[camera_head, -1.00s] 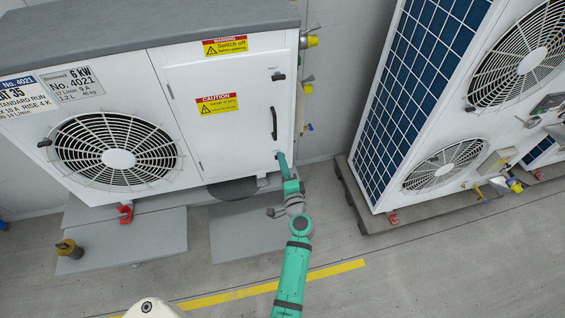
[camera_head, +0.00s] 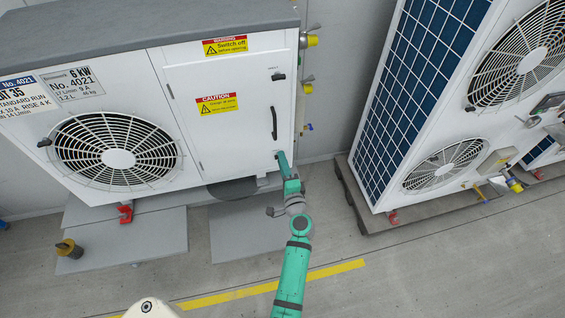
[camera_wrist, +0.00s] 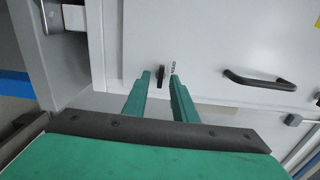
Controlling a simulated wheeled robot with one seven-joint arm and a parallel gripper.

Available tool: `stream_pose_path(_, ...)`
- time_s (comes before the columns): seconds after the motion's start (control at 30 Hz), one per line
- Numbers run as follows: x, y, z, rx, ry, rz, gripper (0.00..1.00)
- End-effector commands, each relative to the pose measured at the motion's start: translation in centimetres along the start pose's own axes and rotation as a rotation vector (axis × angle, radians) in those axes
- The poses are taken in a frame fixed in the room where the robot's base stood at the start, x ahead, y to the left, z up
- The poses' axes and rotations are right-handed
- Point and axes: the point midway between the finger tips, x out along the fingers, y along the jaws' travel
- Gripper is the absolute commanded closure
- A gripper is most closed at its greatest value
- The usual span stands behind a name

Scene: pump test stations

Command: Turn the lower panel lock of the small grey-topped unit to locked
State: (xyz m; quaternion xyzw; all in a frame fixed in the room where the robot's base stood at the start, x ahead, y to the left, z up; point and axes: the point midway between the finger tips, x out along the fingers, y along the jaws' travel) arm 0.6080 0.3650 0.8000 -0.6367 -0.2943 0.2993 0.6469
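The small grey-topped unit (camera_head: 180,140) is a white cabinet with a fan at left and a panel at right. Its lower panel lock (camera_wrist: 160,76) is a small black knob in the wrist view, its long side across the line of the black handle (camera_wrist: 258,80). Small lettering is beside it. My gripper (camera_wrist: 160,75) is open, with a green finger on each side of the knob and a visible gap to each. In the head view my gripper (camera_head: 281,155) is at the panel's lower right corner and hides the lock. The upper lock (camera_head: 278,76) is above the handle.
Yellow-ended valves (camera_head: 312,41) stick out from the unit's right side. A larger unit with blue fins (camera_head: 415,85) stands on a pallet at right. Grey slabs (camera_head: 130,240) and a yellow-brown capped object (camera_head: 69,249) are on the floor. Floor between the units is clear.

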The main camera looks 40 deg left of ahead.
Motion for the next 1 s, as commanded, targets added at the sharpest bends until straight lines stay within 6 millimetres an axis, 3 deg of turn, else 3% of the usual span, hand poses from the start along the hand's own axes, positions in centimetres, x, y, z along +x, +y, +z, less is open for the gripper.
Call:
stream_pose_path(0.27,-1.1,0.0,0.0,0.0,0.001,0.0,0.75)
stream_pose_path(0.7,-8.8,0.1,0.0,0.0,0.002,0.001,0.75)
stream_pose_path(1.0,-10.8,0.0,0.0,0.0,0.0,0.0,0.75)
